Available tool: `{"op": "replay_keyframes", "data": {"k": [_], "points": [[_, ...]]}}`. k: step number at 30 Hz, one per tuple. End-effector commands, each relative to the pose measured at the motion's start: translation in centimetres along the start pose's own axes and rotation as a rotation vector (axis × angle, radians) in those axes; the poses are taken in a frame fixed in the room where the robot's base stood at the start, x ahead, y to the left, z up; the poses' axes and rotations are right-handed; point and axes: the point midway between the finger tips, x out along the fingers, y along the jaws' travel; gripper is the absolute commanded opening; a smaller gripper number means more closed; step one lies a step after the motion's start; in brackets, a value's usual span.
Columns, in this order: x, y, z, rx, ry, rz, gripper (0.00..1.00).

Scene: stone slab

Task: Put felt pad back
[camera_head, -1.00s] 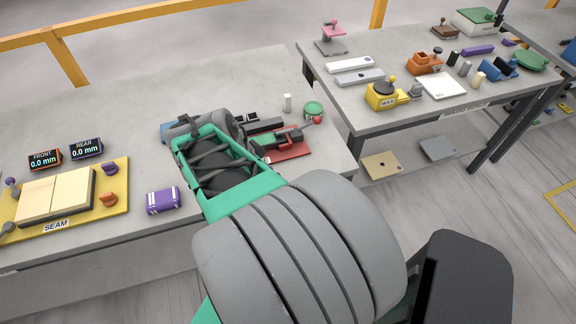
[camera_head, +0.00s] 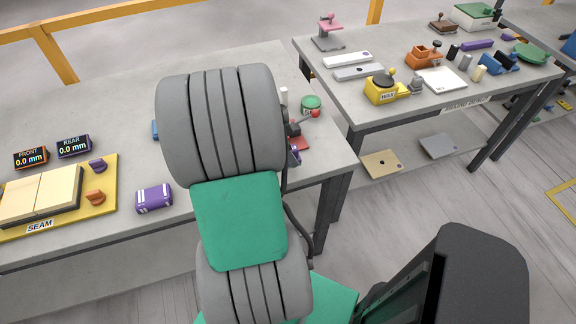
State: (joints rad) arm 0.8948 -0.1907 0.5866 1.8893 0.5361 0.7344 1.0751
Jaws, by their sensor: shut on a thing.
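I cannot make out a felt pad in the head view. My grey and green arm stands up in the middle of the picture and covers the right part of the near bench (camera_head: 120,110). My gripper is hidden behind the arm, so its fingers and anything in them do not show. A small red fixture (camera_head: 300,143) shows only in part at the arm's right edge, with a small dark purple piece (camera_head: 294,157) beside it. I cannot tell what this piece is.
On the near bench are a yellow SEAM fixture (camera_head: 105,213), a purple block (camera_head: 154,199), two displays reading 0.0 mm (camera_head: 30,158) and a green-topped jar (camera_head: 311,103). A gap separates the benches.

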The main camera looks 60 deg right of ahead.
Motion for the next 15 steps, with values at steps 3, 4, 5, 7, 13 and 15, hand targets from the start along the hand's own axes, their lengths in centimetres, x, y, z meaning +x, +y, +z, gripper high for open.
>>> {"op": "replay_keyframes", "data": {"k": [3,4,5,7,13,15], "points": [[2.3,-0.5,0.8,-0.002,0.000,0.002,0.03],[2.9,-0.5,1.0,-0.002,0.000,0.002,0.03],[3.3,-0.5,1.2,-0.002,0.000,0.002,0.03],[3.6,-0.5,1.3,-0.001,0.000,0.000,0.03],[3.4,-0.5,1.2,0.000,0.000,-0.001,0.03],[3.6,-0.5,1.4,-0.001,0.000,-0.001,0.03]]}}
